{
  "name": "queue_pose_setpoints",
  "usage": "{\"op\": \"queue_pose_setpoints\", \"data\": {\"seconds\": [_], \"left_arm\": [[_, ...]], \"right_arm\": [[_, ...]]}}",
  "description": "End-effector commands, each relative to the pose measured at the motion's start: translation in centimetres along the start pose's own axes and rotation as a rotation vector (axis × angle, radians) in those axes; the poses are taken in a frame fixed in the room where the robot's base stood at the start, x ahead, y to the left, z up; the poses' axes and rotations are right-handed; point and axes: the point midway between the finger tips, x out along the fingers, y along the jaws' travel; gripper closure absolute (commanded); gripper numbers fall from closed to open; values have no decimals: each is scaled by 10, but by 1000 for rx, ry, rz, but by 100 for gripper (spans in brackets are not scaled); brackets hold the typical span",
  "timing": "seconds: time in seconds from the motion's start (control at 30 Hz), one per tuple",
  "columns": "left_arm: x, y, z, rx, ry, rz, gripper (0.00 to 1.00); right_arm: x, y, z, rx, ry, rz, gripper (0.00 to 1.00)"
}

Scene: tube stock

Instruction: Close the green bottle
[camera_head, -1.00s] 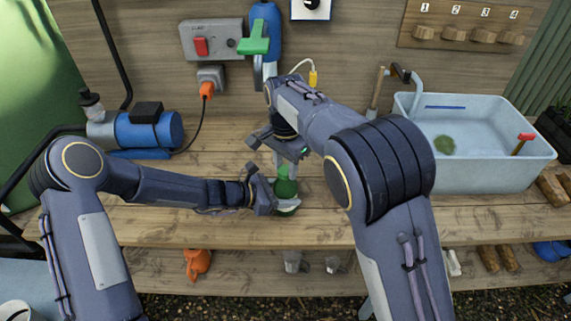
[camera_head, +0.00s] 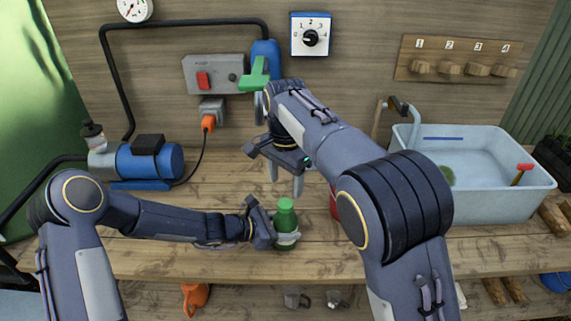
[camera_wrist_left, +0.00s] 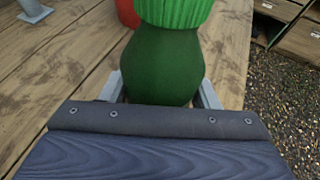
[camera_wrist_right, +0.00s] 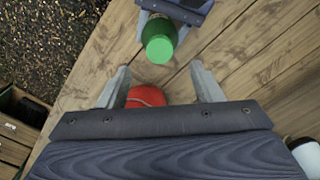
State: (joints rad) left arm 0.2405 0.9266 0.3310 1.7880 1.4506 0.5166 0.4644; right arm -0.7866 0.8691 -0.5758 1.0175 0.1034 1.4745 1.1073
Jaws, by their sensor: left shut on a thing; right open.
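The green bottle (camera_head: 287,222) stands on the workbench, roughly upright, with a lighter green cap (camera_head: 285,204) on its top. The ribbed cap also shows in the left wrist view (camera_wrist_left: 173,10), above the dark green bottle body (camera_wrist_left: 160,65). My left gripper (camera_head: 287,238) is shut on the bottle from the left, one finger on each side. My right gripper (camera_head: 285,182) is open and empty, just above the cap and apart from it. In the right wrist view the cap (camera_wrist_right: 160,48) lies beyond the open fingertips (camera_wrist_right: 162,78). Whether the cap is fully tight cannot be told.
A red object (camera_head: 333,204) stands on the bench right of the bottle, partly hidden by my right arm. A blue pump (camera_head: 150,160) is at the left and a pale blue basin (camera_head: 480,200) at the right.

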Motion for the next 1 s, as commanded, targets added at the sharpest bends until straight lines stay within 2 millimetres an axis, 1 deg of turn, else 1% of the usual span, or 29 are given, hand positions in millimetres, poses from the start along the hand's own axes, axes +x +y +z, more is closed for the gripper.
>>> {"op": "queue_pose_setpoints", "data": {"seconds": [0.03, 0.1, 0.2, 0.3, 0.43, 0.67, 0.7, 0.87, 1.0], "left_arm": [[0, 0, 0, 0, 0, 0, 100], [0, 0, 0, 0, 0, 0, 100], [0, 0, 0, 0, 0, 0, 100], [0, 0, 0, 0, 0, 0, 100], [0, 0, 0, 0, 0, 0, 100], [0, 0, 0, 0, 0, 0, 100], [0, 0, 0, 0, 0, 0, 41], [0, 0, 0, 0, 0, 0, 20], [0, 0, 0, 0, 0, 0, 19]], "right_arm": [[-12, -1, -1, 0, 2, -4, 41], [-25, -1, -1, 0, 2, -4, 41], [-39, -1, -1, 0, 1, -2, 41], [-49, 0, -1, 0, 1, -1, 41], [-54, 0, 0, 0, 0, 0, 41], [-54, 0, 0, 0, 0, 1, 41], [-54, 0, 0, 0, 0, 1, 41], [-54, 0, 0, 0, 0, 1, 41], [-54, 0, 0, 0, 0, 1, 41]]}}
